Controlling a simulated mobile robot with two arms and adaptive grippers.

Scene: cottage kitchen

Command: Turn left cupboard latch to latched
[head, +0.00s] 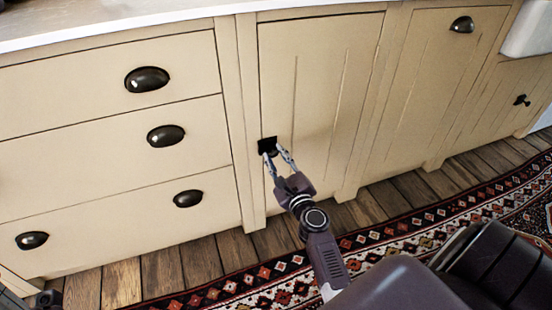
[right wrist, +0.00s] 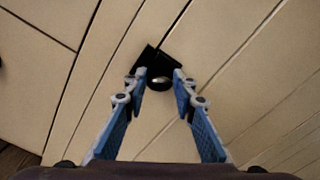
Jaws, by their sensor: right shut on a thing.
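The left cupboard latch (head: 267,143) is a small black plate with a dark knob at the left edge of the plain cream cupboard door (head: 320,90). In the right wrist view the latch (right wrist: 157,58) shows between the fingertips, with a shiny knob end. My right gripper (head: 273,153) reaches up from below and is shut on the latch knob, one finger on each side. The fingers partly hide the latch, and I cannot tell its turn position. The door looks closed. A small dark part at the lower left edge may be my left gripper (head: 47,299); its fingers cannot be made out.
Drawers with dark cup pulls (head: 147,79) stand left of the door. To the right are a front with a cup pull (head: 462,24) and another door with a dark latch (head: 521,100). A patterned rug (head: 370,238) lies on the wooden floor (head: 205,262).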

